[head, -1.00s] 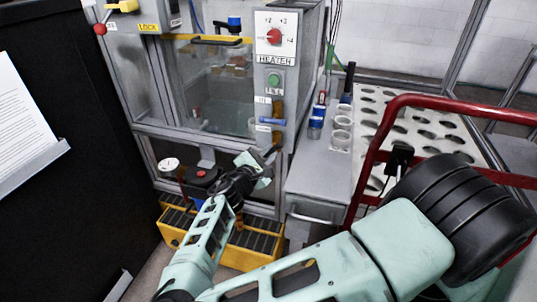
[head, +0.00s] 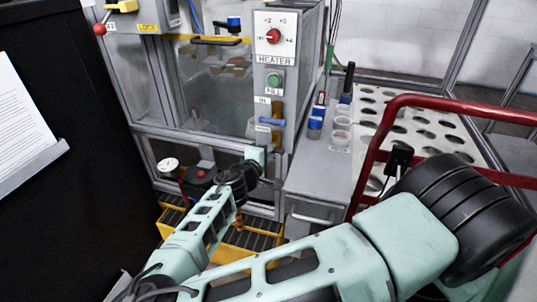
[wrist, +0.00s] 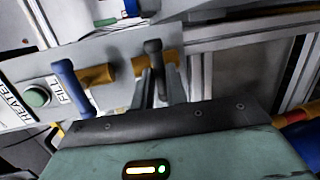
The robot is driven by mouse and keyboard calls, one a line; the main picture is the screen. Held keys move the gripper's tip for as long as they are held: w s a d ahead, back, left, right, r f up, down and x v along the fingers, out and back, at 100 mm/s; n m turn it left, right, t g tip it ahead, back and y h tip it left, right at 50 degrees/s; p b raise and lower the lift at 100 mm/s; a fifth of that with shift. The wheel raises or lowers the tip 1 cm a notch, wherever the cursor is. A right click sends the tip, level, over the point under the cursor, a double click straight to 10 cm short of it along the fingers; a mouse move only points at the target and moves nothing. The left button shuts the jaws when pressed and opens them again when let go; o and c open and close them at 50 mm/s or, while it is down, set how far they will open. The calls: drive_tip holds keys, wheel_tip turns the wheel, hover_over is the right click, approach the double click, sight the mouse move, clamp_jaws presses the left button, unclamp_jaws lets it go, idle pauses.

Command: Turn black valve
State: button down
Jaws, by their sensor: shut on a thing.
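The black valve (wrist: 153,48) has a dark lever on a brass-yellow pipe fitting, in the upper middle of the wrist view. My gripper (wrist: 152,82) is shut on this lever, with its two grey fingers close on either side of it. In the head view my gripper (head: 257,156) is at the lower part of the heater panel, below the blue valve. There the black valve and the fingertips are hidden or too small to make out.
A blue valve lever (wrist: 70,86) is close to the left of my fingers; it also shows in the head view (head: 272,121). The green FILL button (head: 274,81) and red heater knob (head: 273,36) are above. A grey counter with cups (head: 341,138) stands right.

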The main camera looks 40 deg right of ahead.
drive_tip(key=shift+m, duration=0.4)
drive_tip(key=c, duration=1.4)
unclamp_jaws()
drive_tip(key=v, duration=1.7)
drive_tip(key=shift+s+a, duration=0.2)
